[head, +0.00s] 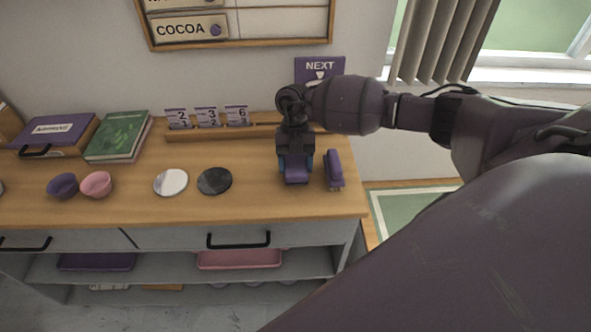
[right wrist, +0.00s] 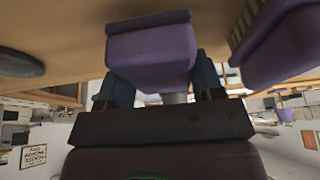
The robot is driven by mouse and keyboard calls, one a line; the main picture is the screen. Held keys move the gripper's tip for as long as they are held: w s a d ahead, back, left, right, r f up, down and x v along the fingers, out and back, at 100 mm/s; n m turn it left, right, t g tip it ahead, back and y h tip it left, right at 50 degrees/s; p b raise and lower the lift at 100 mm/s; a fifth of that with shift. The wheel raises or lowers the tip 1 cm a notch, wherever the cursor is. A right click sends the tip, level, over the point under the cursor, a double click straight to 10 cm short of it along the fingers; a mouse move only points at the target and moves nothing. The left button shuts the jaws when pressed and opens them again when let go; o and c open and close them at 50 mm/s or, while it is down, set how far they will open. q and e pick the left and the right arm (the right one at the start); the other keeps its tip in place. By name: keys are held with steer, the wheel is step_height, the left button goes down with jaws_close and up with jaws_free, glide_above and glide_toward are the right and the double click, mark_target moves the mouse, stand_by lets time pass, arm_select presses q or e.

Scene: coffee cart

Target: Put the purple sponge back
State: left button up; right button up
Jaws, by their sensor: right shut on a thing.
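My right gripper (head: 296,168) reaches in from the right and points down over the right end of the wooden counter. It is shut on a purple sponge (head: 297,177), with a finger on either side. In the right wrist view the sponge (right wrist: 152,55) sits between the fingers, a wider purple edge at its far end close to the counter surface; I cannot tell whether it touches. My left gripper is not in view.
A black disc (head: 214,181) and a white disc (head: 171,182) lie left of the gripper. A wooden rail (head: 190,134) with number cards runs behind. The counter's right edge is close to the second block.

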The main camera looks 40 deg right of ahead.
steer(key=shift+f, duration=1.2)
steer(key=shift+f, duration=0.1)
steer(key=o, duration=0.9)
steer(key=shift+c, duration=0.2)
steer(key=v, duration=1.2)
steer(key=shift+b, duration=0.4)
steer(key=shift+s, duration=0.1)
